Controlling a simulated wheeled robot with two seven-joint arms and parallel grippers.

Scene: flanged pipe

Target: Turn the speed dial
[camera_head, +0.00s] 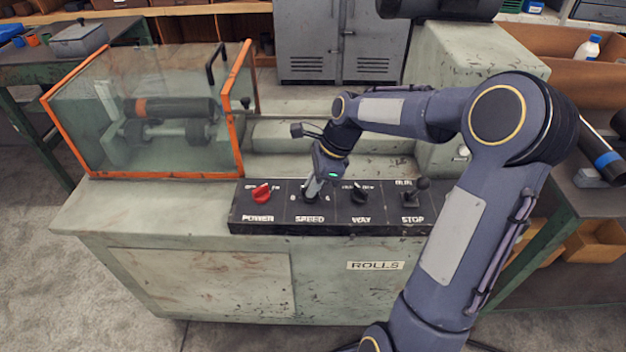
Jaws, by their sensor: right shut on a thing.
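The black control panel (331,225) lies along the front edge of the pale green machine (150,215). My right gripper (313,191) reaches down from the right onto the speed dial, above the "SPEED" label, and is shut on it. The gripper hides most of the dial, so its setting cannot be read. My left gripper is not in view.
Beside the speed dial are a red power knob (262,193) on the left, a black way knob (360,195) and a stop lever (411,198) on the right. An orange-framed clear guard (150,110) covers rollers on the left. A grey cabinet (335,45) stands behind.

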